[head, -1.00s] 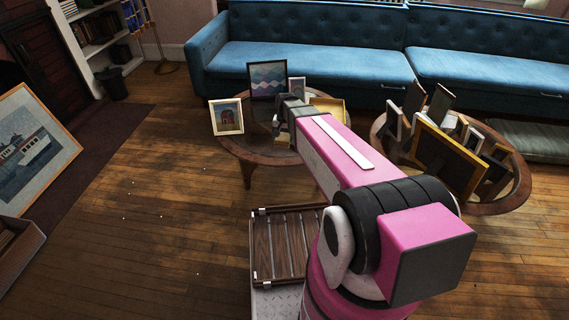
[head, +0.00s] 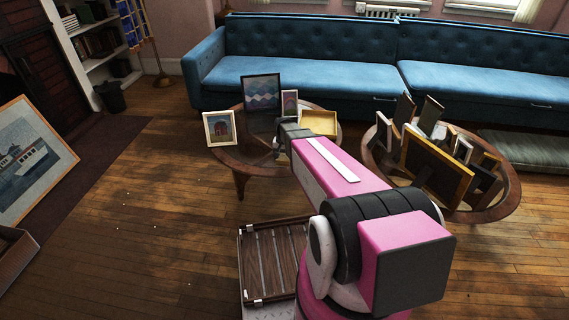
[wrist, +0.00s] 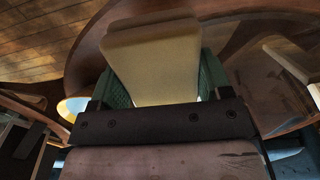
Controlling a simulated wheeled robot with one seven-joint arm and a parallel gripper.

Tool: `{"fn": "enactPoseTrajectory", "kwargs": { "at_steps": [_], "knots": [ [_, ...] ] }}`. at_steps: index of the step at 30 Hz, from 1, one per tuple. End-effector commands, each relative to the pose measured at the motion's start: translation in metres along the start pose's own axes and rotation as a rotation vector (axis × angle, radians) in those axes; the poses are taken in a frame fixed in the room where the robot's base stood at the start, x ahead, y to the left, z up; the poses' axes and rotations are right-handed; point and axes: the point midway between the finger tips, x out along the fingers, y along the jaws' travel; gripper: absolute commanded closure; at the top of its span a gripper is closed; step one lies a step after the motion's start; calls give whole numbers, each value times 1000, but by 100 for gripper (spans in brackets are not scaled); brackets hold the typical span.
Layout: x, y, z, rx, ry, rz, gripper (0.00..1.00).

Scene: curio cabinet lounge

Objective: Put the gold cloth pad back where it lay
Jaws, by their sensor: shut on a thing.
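The gold cloth pad (wrist: 152,62) shows in the wrist view as a pale yellow-beige slab between the green fingers of my gripper (wrist: 162,82). My gripper is shut on it. In the head view my gripper (head: 283,140) is over the left round table (head: 240,160), near its front middle. The pad is mostly hidden there by my gripper and arm. I cannot tell whether the pad touches the table.
On the left table stand a cream-framed picture (head: 219,128), a dark-framed wave picture (head: 261,93), a small frame (head: 290,102) and a gold-coloured box or frame (head: 319,122). The right table (head: 493,211) is crowded with frames. A blue sofa (head: 300,66) stands behind.

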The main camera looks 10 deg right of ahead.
Motion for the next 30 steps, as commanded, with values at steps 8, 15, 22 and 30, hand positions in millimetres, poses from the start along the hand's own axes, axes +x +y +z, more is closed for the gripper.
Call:
{"fn": "enactPoseTrajectory", "kwargs": {
  "at_steps": [8,15,22,30],
  "knots": [
    [17,4,-4,-1,-1,0,72],
    [44,4,-4,-1,0,0,72],
    [43,4,-4,-1,0,0,72],
    [45,4,-4,0,0,0,3]
  ]
}}
